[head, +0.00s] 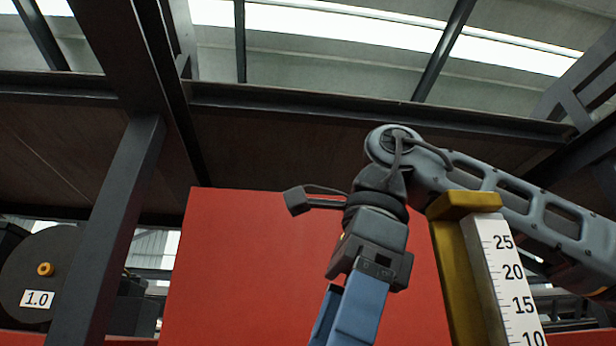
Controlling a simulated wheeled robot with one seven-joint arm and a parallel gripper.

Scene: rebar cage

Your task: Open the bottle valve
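My gripper (347,312) hangs down at the lower middle of the head view, in front of a red panel. Its two blue fingers run out of the bottom edge, so the fingertips are hidden. The fingers overlap in this view, and I cannot tell whether they are open, shut, or hold anything. I see no bottle and no bottle valve in this view.
A red panel (235,265) stands behind my gripper. A yellow post (462,275) and a white scale (500,280) numbered 10 to 25 are to the right. A dark disc (60,262) marked 1.0 is at left, beside a dark steel column (120,225). Steel beams cross overhead.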

